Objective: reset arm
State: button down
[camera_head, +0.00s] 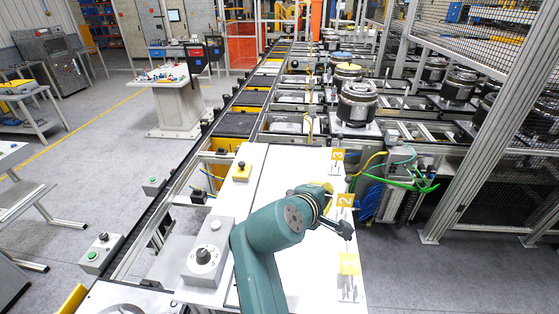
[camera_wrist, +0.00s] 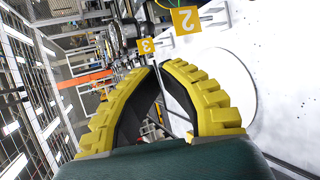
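My teal arm reaches over a white table (camera_head: 285,170) in the head view. My gripper (camera_head: 347,230) is at the table's right side, close to the yellow "2" tag (camera_head: 345,201). In the wrist view my gripper (camera_wrist: 160,66) shows two yellow ribbed fingers with black inner faces. Their tips nearly meet, with only a narrow gap, and I see nothing held between them. The "2" tag (camera_wrist: 185,20) and the "3" tag (camera_wrist: 146,46) stand beyond the fingertips.
Another yellow tag (camera_head: 349,263) stands near the table's front right. A metal clutch stack (camera_head: 357,101) stands on the conveyor behind. A mesh fence (camera_head: 500,110) rises at right.

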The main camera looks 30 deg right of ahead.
jog(key=a+r+m+t+y+p, duration=0.15)
jog(key=a+r+t, duration=0.25)
jog(key=a, duration=0.4)
jog(key=a+r+t+y+p, duration=0.3)
jog(key=a+r+t, duration=0.15)
jog(key=a, duration=0.35)
jog(key=s+a+r+m+t+y, duration=0.3)
jog(key=s+a+r+t, duration=0.1)
jog(key=r, duration=0.4)
jog(key=s+a+r+m+t+y, duration=0.3)
jog(key=s+a+r, duration=0.3)
jog(key=s+r, duration=0.2)
jog(key=shift+s+r+m+t, duration=0.2)
jog(key=shift+r+m+t, duration=0.25)
jog(key=shift+r+t, duration=0.15)
jog(key=shift+a+y, duration=0.1)
jog(key=shift+y, duration=0.15)
